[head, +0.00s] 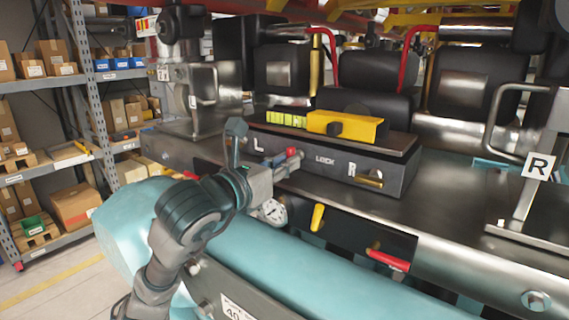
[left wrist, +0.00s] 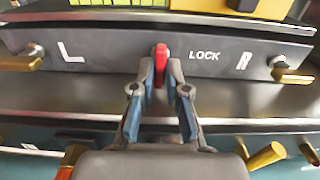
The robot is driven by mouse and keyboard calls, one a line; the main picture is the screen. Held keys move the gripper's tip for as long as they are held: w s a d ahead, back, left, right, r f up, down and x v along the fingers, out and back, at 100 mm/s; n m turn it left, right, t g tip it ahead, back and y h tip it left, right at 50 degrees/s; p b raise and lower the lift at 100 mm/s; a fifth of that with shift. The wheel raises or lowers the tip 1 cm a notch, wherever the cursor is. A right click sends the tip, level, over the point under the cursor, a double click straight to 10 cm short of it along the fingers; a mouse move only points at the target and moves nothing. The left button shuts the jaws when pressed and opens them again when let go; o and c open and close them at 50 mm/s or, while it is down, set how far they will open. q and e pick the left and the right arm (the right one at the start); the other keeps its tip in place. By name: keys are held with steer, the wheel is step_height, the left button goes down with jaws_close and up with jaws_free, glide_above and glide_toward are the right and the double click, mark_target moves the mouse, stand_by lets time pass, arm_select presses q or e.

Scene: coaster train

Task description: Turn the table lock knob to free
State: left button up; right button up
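The table lock knob (left wrist: 161,60) is red and sits on the dark front panel (left wrist: 110,58) between the white letter L and the word LOCK. Its red grip stands about upright in the left wrist view. It also shows as a small red part in the head view (head: 293,153). My left gripper (left wrist: 161,76) has one fingertip on each side of the knob, with hardly any gap visible. In the head view my left gripper (head: 283,162) reaches the panel from the left and hides part of the knob. My right gripper is in neither view.
A yellow block (head: 345,125) and a green level strip (head: 286,119) sit above the panel. Brass levers (left wrist: 291,75) stick out at the panel's ends. A gauge (head: 272,211), a yellow handle (head: 317,217) and a red handle (head: 388,260) lie below. Shelves (head: 60,130) stand left.

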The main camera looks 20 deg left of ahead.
arm_select(q)
steer(key=shift+o, duration=0.3)
steer(key=shift+w, duration=0.1)
steer(key=shift+a, duration=0.1)
steer(key=shift+s+a, duration=0.1)
steer(key=shift+s, duration=0.25)
steer(key=v, duration=1.1)
steer(key=shift+f, duration=0.1)
